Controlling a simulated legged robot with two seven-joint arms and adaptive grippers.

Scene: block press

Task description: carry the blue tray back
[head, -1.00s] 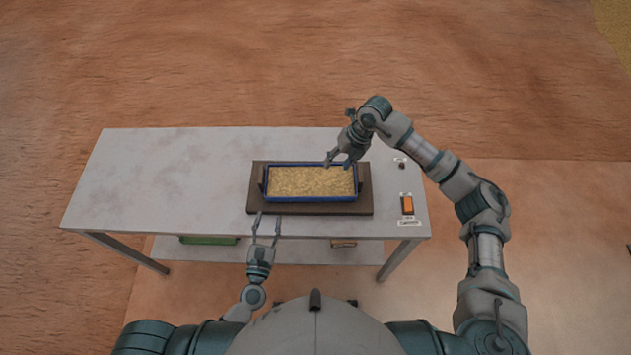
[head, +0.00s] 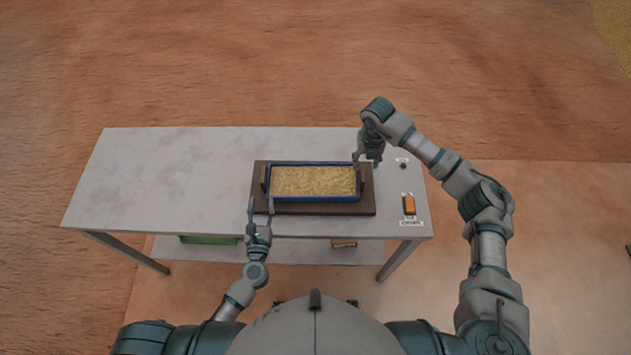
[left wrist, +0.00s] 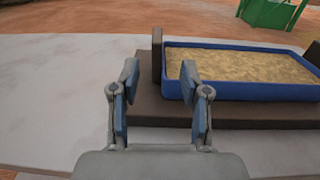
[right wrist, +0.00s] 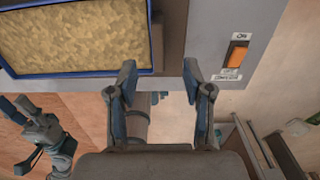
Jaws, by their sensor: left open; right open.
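The blue tray (head: 312,199), filled with a yellowish grainy material, sits on a dark brown base (head: 330,209) with an upright post at each end. It also shows in the left wrist view (left wrist: 240,90) and in the right wrist view (right wrist: 100,73). My left gripper (head: 261,204) is open and empty at the tray's front left corner; its fingers point toward the base in the left wrist view. My right gripper (head: 367,160) is open and empty near the tray's back right corner, by the right post (head: 366,178). I cannot tell whether either one touches anything.
The grey table (head: 170,180) is clear to the left of the base. An orange switch (head: 409,204) with labels is at the right edge, with a small dark knob (head: 403,166) behind it. A green object (head: 209,240) lies on the shelf below.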

